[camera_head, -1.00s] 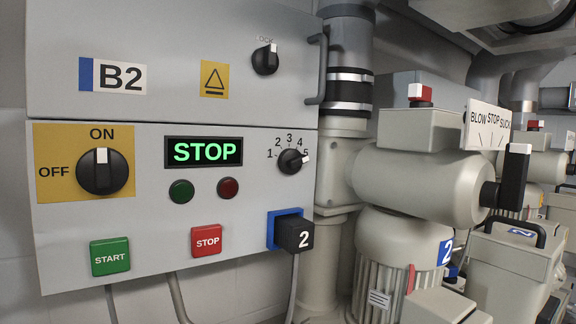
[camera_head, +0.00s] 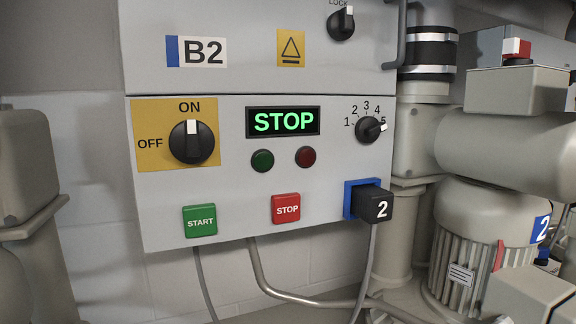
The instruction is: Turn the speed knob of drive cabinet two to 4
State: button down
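Drive cabinet two (camera_head: 225,220) is a light grey box labelled B2 (camera_head: 197,51), with its front facing me. Its speed knob (camera_head: 368,130) is black with a white pointer, at the upper right of the lower panel. Numbers 1 to 5 arc over it, and the pointer aims right, at 5. The display (camera_head: 283,122) reads STOP in green. The main switch (camera_head: 191,142) has its white pointer up at ON. My gripper is not in view.
Green START (camera_head: 200,221) and red STOP (camera_head: 286,208) buttons sit below. A black plug (camera_head: 372,204) marked 2 sticks out under the knob. The blower (camera_head: 510,155) and its pipes stand close on the right. Grey machinery (camera_head: 30,170) stands at the left edge.

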aim_at(368, 128)
jog(key=i+l, duration=0.35)
jog(key=i+l+u, duration=0.15)
jog(key=i+l, duration=0.15)
jog(key=l, duration=0.25)
